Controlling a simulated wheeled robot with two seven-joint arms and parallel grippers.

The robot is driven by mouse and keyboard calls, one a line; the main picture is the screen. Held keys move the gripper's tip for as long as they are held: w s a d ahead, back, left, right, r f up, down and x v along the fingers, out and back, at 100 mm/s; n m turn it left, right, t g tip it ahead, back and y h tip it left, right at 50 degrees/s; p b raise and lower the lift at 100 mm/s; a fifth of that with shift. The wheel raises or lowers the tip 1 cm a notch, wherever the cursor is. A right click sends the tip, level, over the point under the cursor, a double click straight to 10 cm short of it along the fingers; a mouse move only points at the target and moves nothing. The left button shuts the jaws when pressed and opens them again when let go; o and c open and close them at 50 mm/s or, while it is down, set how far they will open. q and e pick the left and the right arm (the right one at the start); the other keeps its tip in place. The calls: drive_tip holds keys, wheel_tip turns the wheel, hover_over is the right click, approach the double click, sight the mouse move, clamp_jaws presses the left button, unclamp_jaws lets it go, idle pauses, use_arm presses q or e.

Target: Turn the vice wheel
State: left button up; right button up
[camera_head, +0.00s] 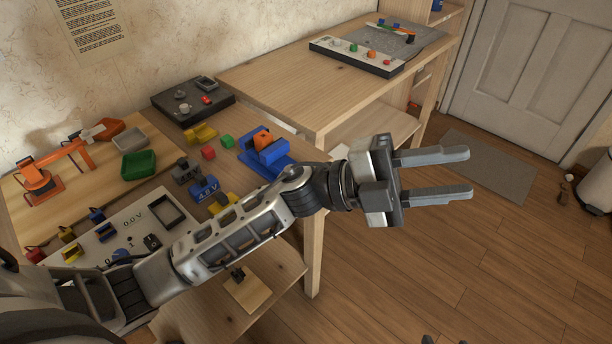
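A blue vice (268,162) stands on the near wooden table, close to its right edge, with an orange piece (263,139) between its jaws. I cannot make out its wheel; my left arm covers the area just in front of the vice. My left gripper (468,172) is open and empty. Its two grey fingers are apart and point right, over the floor, well to the right of the vice and not touching it. My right gripper cannot be made out; only small dark tips show at the bottom edge.
The near table (75,195) also holds an orange toy arm (38,181), a green tray (138,165), a dark panel (192,100) and several small blocks. A higher table (300,80) stands behind.

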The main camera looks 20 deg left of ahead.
use_arm(q)
wheel_tip(320, 180, down, 6)
drive_tip(key=w+a+m+g+y+b, duration=0.1)
drive_tip(key=a+m+g+y, duration=0.2)
drive_tip(key=m+g+y, duration=0.6)
drive_tip(key=w+a+r+t+y+b, duration=0.1)
drive_tip(key=w+a+t+y, duration=0.1)
drive_tip(key=w+a+y, duration=0.3)
drive_tip(key=w+a+r+t+y, duration=0.15)
drive_tip(key=a+y, duration=0.25)
drive_tip(key=a, duration=0.4)
drive_tip(key=w+a+r+t+y+b, duration=0.1)
drive_tip(key=w+a+t+y, duration=0.1)
drive_tip(key=a+y, duration=0.3)
drive_tip(key=shift+h, duration=0.3)
drive_tip(key=f, duration=1)
drive_tip(key=a+f+b, duration=0.1)
drive_tip(key=f, duration=0.4)
drive_tip(key=shift+w+f, duration=0.1)
drive_tip(key=shift+w, duration=0.05)
clamp_jaws()
